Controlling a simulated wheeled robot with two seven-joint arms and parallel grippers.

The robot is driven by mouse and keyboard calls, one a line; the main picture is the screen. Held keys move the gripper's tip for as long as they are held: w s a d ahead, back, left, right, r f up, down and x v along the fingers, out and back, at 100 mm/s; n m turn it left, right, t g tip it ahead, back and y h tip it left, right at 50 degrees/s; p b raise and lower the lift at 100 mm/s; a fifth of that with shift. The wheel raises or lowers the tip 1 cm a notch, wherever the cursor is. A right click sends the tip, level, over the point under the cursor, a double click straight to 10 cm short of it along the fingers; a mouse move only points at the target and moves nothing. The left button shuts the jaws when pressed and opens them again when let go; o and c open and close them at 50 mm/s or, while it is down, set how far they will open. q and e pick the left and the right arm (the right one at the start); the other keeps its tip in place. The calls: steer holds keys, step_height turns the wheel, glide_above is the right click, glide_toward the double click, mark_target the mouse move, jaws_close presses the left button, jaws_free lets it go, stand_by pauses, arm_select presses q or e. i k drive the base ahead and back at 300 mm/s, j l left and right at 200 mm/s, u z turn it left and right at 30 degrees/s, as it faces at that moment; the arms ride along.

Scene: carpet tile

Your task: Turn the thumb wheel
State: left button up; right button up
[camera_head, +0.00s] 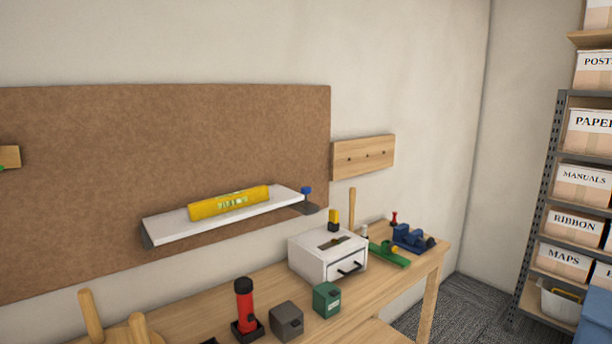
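A white shelf (172,229) is mounted on the brown wall board, and a yellow spirit level (229,203) lies along it. A small blue knob (306,190) stands on a thin post at the shelf's right end, above a dark bracket (301,208); it may be the thumb wheel, but it is too small to tell its exact form. The level has a greenish vial at its middle, and its bubble cannot be read clearly. The shelf looks slanted in the picture, but I cannot tell its true tilt. Neither of my grippers is in view.
Below the shelf, a wooden bench (190,314) carries a white drawer box (312,262), a green box (327,299), a grey box (286,320), a red-and-black torch-like object (245,306) and a blue vise-like tool (408,237). A rack with labelled boxes (584,184) stands right.

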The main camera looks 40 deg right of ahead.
mark_target(304, 190)
steer(key=i+l+z, duration=0.15)
steer(key=i+l, duration=0.8)
steer(key=l, duration=0.15)
